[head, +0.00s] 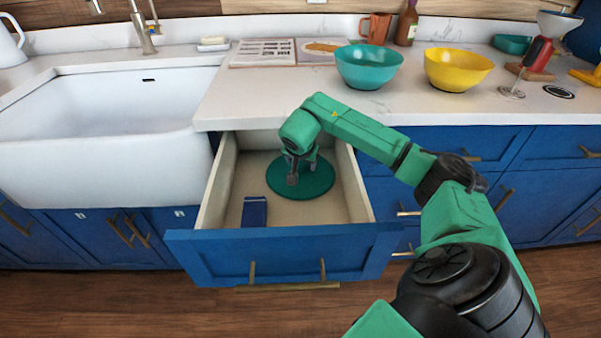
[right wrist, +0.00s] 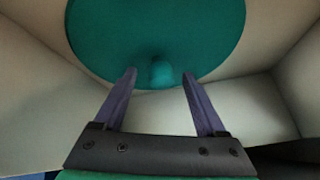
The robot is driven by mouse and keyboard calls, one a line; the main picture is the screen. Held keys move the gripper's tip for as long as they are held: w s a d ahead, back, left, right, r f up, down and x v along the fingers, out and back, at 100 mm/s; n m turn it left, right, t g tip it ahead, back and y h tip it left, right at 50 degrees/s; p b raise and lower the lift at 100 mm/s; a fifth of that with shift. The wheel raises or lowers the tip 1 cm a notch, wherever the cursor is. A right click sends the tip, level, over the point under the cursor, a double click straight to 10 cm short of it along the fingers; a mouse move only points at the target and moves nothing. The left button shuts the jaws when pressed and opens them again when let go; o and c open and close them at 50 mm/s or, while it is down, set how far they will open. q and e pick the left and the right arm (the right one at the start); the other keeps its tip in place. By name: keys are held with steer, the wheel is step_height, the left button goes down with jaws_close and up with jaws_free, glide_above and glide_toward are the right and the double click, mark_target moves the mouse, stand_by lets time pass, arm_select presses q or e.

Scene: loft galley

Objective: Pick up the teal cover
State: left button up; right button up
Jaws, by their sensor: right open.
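The teal cover (head: 314,184) is a round flat disc lying in the open drawer. In the right wrist view the teal cover (right wrist: 160,30) fills the top, with a small rounded knob (right wrist: 161,73) near its lower edge. My right gripper (head: 296,176) reaches down into the drawer over the cover and hides part of it. In the right wrist view its two fingers (right wrist: 160,78) are apart, one on each side of the knob, with nothing visibly held. Whether they touch the cover I cannot tell. My left gripper is not in view.
The open drawer (head: 285,252) has raised walls around the cover, and a dark blue box (head: 254,211) lies at its front left. On the counter above stand a teal bowl (head: 368,67) and a yellow bowl (head: 458,69). A white sink (head: 100,150) is at left.

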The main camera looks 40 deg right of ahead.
jaws_close()
